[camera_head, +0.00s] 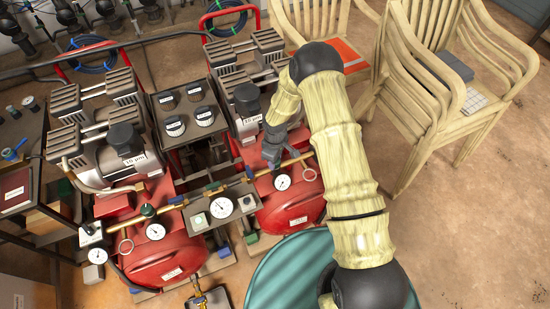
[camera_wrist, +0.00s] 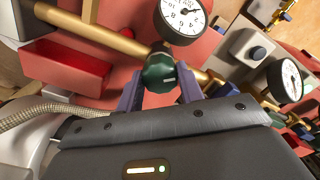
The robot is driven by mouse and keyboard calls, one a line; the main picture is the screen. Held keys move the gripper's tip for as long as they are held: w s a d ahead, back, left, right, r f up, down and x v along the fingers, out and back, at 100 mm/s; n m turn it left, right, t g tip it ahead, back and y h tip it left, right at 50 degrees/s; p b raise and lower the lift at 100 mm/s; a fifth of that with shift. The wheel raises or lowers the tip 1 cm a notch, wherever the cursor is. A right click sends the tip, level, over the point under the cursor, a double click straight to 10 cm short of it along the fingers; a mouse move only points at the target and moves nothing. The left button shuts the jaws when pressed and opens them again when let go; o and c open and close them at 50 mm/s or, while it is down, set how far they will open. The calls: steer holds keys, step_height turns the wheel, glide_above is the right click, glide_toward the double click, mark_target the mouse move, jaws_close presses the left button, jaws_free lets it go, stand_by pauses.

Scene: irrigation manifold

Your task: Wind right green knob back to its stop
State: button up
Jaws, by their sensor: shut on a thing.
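The right green knob (camera_wrist: 160,70) sits on the brass pipe (camera_wrist: 95,32) in the wrist view, a dark green round knob with a small pale mark. My gripper (camera_wrist: 160,88) has one purple-grey finger on each side of it and is shut on it. In the head view my gripper (camera_head: 272,160) reaches down to the pipe at the right red tank (camera_head: 300,205) and hides the knob. A white dial gauge (camera_head: 283,182) is just below it, and this gauge also shows in the wrist view (camera_wrist: 184,14). Another green knob (camera_head: 148,210) is on the left of the pipe, apart from my gripper.
A left red tank (camera_head: 165,262) and grey-topped motors crowd around the pipe. A teal round drum (camera_head: 290,270) is below my arm.

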steer(key=shift+n, duration=0.6)
steer(key=shift+d, duration=0.1)
steer(key=o, duration=1)
step_height(320, 180, up, 17)
steer(key=p, duration=0.1)
steer(key=shift+r, duration=0.2)
